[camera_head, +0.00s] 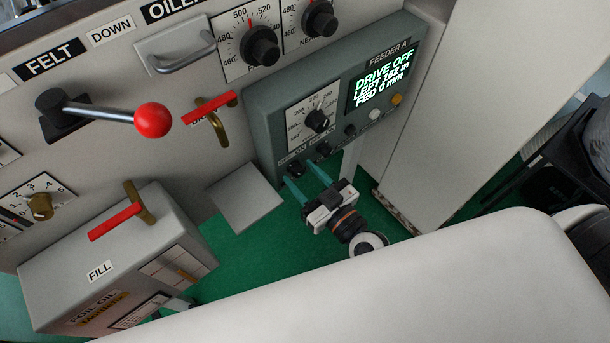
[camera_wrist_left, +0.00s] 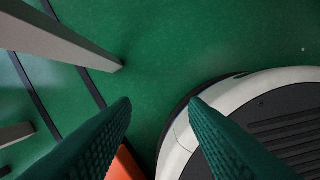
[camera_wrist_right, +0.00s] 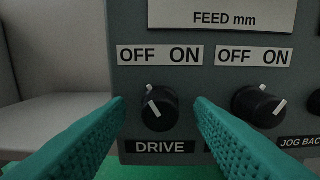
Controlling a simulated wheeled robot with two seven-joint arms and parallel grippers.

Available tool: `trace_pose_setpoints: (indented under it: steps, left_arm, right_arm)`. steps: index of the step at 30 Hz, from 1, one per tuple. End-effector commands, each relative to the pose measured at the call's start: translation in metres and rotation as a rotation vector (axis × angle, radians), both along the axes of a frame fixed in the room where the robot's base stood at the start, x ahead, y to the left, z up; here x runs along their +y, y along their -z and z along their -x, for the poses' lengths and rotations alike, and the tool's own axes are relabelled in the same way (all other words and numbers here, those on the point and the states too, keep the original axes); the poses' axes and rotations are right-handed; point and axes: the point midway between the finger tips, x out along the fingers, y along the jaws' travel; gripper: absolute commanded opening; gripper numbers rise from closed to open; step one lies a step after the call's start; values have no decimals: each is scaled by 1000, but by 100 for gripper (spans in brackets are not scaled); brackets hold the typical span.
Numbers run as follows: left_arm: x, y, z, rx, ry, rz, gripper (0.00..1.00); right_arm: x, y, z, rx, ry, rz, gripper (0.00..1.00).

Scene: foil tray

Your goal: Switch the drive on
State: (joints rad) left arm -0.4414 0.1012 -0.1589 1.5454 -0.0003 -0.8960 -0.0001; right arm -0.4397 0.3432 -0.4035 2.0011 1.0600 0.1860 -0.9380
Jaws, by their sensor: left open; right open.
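The black DRIVE knob (camera_wrist_right: 158,110) is on the lower left of the grey feeder panel (camera_wrist_right: 135,80), with OFF and ON labels above it. Its white pointer line tilts up-left, toward OFF. The display (camera_head: 383,80) reads DRIVE OFF in green. My right gripper (camera_head: 303,172) is open, its teal fingers pointing at the panel's lower edge. In the right wrist view the fingers (camera_wrist_right: 160,106) stand either side of the DRIVE knob; I cannot tell whether they touch it.
A second OFF/ON knob (camera_wrist_right: 258,106) sits close on the right, its pointer toward ON. A FEED dial (camera_head: 317,121) is above. A red-ball lever (camera_head: 152,119) and a FOIL OIL box (camera_head: 105,250) are at left. Green floor (camera_head: 245,255) lies below.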

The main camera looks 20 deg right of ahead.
Motion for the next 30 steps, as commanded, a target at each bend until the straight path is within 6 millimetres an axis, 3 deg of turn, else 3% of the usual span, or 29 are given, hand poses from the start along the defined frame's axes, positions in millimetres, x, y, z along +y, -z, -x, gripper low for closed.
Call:
trace_pose_setpoints:
  steps: [5,14,24,30]
  left_arm:
    - [0,0,0,1,0,0,40]
    - [0,0,-1,-1,0,0,40]
    - [-1,-2,-4,-11,1,2,40]
    - [-2,20,14,16,4,3,40]
  right_arm:
    - [0,0,0,0,0,0,48]
    - [0,0,0,0,1,0,4]
    - [-1,0,0,18,1,-50,4]
    - [0,-1,0,61,0,-164,4]
